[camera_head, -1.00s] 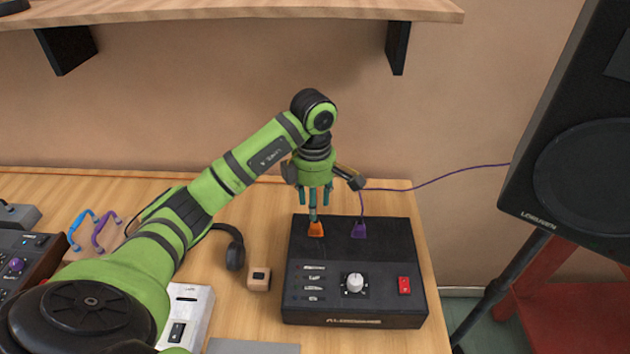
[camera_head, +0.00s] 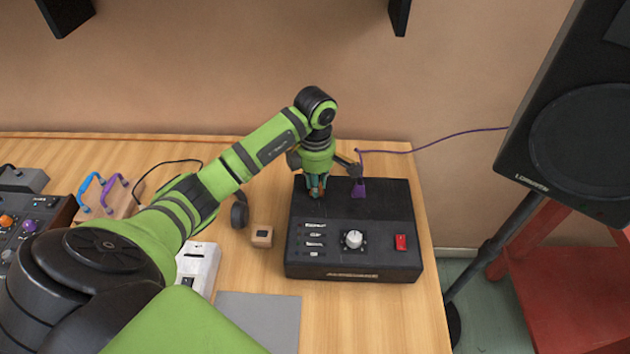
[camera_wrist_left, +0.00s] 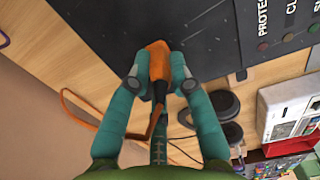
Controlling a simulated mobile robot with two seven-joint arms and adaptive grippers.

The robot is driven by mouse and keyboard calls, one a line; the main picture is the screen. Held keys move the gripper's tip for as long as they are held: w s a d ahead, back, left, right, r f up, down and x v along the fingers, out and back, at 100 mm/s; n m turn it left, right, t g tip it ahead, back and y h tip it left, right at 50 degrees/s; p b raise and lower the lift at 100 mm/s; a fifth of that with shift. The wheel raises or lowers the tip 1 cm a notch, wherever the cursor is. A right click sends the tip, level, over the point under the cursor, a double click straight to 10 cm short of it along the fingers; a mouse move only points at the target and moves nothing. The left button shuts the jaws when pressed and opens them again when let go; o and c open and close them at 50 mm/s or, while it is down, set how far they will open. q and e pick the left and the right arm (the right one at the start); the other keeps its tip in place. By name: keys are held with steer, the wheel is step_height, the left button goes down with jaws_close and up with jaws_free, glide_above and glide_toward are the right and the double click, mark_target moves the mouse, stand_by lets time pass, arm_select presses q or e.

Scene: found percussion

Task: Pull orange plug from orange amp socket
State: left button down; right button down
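The black amp (camera_head: 385,212) sits on the right part of the wooden table. The orange plug (camera_wrist_left: 158,60) is at the amp's top face, near its back left; the wrist view does not show whether its tip is in the socket. My left gripper (camera_head: 315,193) is down over this spot and mostly covers the plug in the head view. In the left wrist view its teal fingers (camera_wrist_left: 161,78) are closed on both sides of the orange plug. The orange cable (camera_wrist_left: 108,127) loops away from it. My right gripper is not in view.
A purple plug (camera_head: 358,188) with a purple cable stands in the amp just right of my left gripper. A small wooden cube (camera_head: 262,236) and black headphones (camera_head: 239,211) lie left of the amp. A large speaker (camera_head: 580,110) stands at the right.

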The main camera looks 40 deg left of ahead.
arm_select(q)
steer(key=shift+s+f, duration=0.1)
steer(key=shift+a+r, duration=0.1)
steer(key=shift+r, duration=0.1)
steer(key=shift+r+p, duration=0.55)
steer(key=shift+r, duration=0.05)
steer(key=shift+s+r, duration=0.15)
steer(key=shift+r, duration=0.3)
steer(key=shift+r+p, duration=1.1)
steer(key=shift+r, duration=0.35)
